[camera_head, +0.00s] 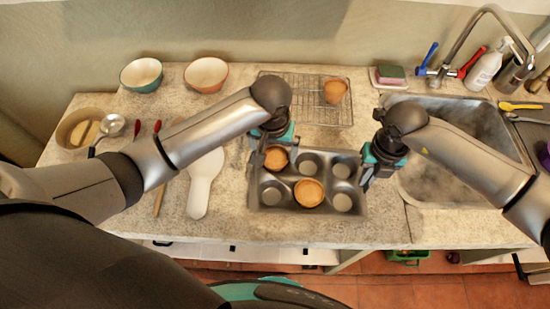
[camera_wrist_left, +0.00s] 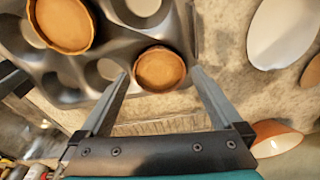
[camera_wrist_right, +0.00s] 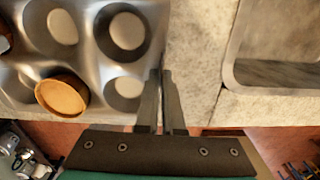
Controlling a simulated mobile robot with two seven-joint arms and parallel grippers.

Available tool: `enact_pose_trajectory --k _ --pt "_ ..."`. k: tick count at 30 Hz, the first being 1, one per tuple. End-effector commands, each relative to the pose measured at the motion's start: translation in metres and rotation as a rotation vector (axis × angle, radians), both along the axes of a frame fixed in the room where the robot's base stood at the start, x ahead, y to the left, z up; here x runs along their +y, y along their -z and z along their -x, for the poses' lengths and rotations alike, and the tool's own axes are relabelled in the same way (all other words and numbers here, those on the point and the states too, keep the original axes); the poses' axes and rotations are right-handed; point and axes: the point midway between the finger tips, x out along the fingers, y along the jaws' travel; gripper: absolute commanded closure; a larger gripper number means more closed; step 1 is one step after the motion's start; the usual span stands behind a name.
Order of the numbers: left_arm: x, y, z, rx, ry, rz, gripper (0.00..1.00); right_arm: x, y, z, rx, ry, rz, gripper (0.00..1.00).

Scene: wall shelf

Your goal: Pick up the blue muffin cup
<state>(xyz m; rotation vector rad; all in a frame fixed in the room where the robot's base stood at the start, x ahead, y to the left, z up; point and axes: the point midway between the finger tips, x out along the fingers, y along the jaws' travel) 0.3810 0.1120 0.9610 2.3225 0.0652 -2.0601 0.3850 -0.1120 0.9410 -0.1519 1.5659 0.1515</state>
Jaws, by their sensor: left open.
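No muffin cup looks blue. A tan-orange muffin cup (camera_head: 276,158) sits in the back-left well of the grey muffin tin (camera_head: 253,205). My open left gripper (camera_head: 274,160) is over this cup. In the left wrist view the cup (camera_wrist_left: 160,68) lies between the two spread fingertips, with no clear grip on it. A second tan-orange cup (camera_head: 309,192) sits in the front-middle well, also seen in the right wrist view (camera_wrist_right: 62,96). My right gripper (camera_head: 366,176) has its fingers close together at the tin's right rim, which appears pinched between them.
A wire rack (camera_head: 310,112) with an orange cup (camera_head: 335,91) stands behind the tin. The sink (camera_head: 450,140) is to the right. A white paddle-shaped tool (camera_head: 204,180), two bowls (camera_head: 141,74) (camera_head: 206,74) and a tan bowl (camera_head: 82,128) are left.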

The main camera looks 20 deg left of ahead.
Motion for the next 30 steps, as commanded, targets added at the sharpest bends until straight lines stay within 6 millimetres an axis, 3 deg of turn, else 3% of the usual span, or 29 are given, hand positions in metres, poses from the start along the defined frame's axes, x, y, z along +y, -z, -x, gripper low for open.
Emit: enact_pose_trajectory --k 5,13,30 --pt "0.000 0.016 -0.002 0.000 0.000 0.000 0.00 0.000 0.000 0.000 -0.001 0.000 -0.001 1.00" --pt "0.000 0.018 -0.002 -0.001 0.000 0.001 0.00 0.000 0.000 0.000 -0.001 0.000 -0.001 1.00" --pt "0.000 0.018 -0.002 -0.001 0.000 0.001 0.64 0.000 0.000 0.000 -0.001 0.000 -0.001 1.00"
